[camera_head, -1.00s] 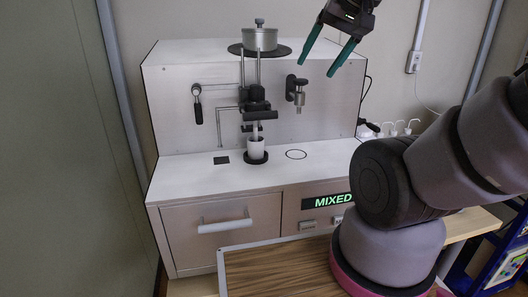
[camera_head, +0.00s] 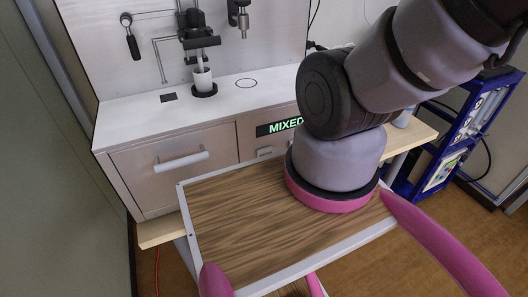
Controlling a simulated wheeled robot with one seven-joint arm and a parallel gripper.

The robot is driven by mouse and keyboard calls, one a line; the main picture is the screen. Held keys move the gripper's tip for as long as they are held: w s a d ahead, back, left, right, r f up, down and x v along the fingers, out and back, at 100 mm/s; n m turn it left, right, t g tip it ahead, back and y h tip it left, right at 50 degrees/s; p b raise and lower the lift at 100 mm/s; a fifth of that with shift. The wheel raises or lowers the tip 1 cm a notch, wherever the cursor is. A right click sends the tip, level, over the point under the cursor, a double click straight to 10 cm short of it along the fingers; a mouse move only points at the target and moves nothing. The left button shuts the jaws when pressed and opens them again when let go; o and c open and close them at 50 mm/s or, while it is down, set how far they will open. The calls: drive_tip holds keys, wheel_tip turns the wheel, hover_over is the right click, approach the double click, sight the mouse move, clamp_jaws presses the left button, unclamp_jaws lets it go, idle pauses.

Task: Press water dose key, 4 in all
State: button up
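The soil analyser's cabinet (camera_head: 215,140) is straight ahead, with a dark display (camera_head: 280,127) reading "MIXED" in green, partly covered by my arm at its right end. A small pale key (camera_head: 264,151) sits on the front panel below the display. Part of another key shows to its right, beside my arm. No label can be read, so I cannot tell which is the water dose key. A white cup (camera_head: 202,80) stands on a black round base under the stirrer. My gripper is out of the picture, past the top edge.
A drawer with a pale handle (camera_head: 182,160) is left of the display. A wood-topped tray surface (camera_head: 235,215) with a white rim lies in front, bearing my arm's base. A blue rack (camera_head: 450,140) stands at the right. The cabinet top around the printed ring (camera_head: 246,83) is clear.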

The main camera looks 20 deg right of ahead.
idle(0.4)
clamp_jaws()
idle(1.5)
